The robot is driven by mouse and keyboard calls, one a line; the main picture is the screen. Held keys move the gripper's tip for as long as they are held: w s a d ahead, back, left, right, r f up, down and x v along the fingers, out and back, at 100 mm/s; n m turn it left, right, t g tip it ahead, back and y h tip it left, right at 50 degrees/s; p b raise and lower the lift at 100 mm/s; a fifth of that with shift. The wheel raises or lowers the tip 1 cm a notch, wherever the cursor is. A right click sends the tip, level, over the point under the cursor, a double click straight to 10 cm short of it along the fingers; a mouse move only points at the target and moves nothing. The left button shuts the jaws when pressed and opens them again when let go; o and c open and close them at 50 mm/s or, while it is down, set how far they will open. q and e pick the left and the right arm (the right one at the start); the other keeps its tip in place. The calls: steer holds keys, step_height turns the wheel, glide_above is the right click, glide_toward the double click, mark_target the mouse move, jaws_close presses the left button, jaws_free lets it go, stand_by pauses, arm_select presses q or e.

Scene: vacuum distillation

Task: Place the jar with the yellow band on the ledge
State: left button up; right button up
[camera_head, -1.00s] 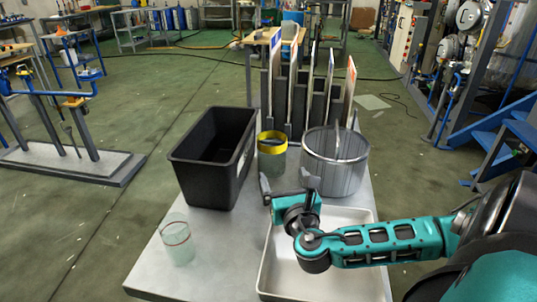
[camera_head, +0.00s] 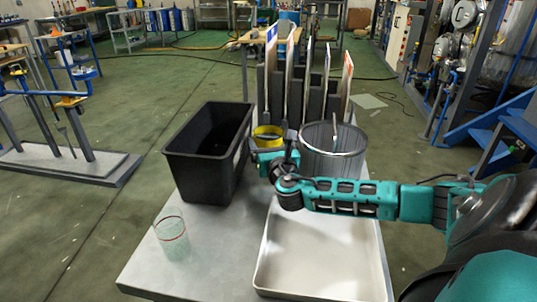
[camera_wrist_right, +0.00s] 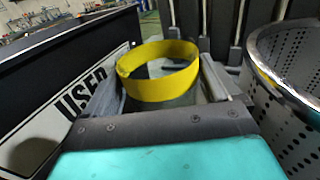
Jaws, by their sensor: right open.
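The jar with the yellow band (camera_head: 268,134) stands upright on the table between the black bin and the metal basket. In the right wrist view its yellow band (camera_wrist_right: 158,70) sits between the fingers of my right gripper (camera_wrist_right: 165,90), which is open, one finger on either side. In the head view my right gripper (camera_head: 273,157) is in front of the jar and hides its lower part. I cannot tell whether the fingers touch the glass. My left gripper is not in view. I cannot tell which surface is the ledge.
A black bin (camera_head: 200,165) marked "USED" is close on the left, a perforated metal basket (camera_head: 335,150) close on the right. Upright panels in a rack (camera_head: 300,95) stand behind. A red-banded jar (camera_head: 172,240) and white tray (camera_head: 262,265) are nearer.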

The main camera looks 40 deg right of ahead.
steer(key=shift+c, duration=0.3)
steer(key=c, duration=0.9)
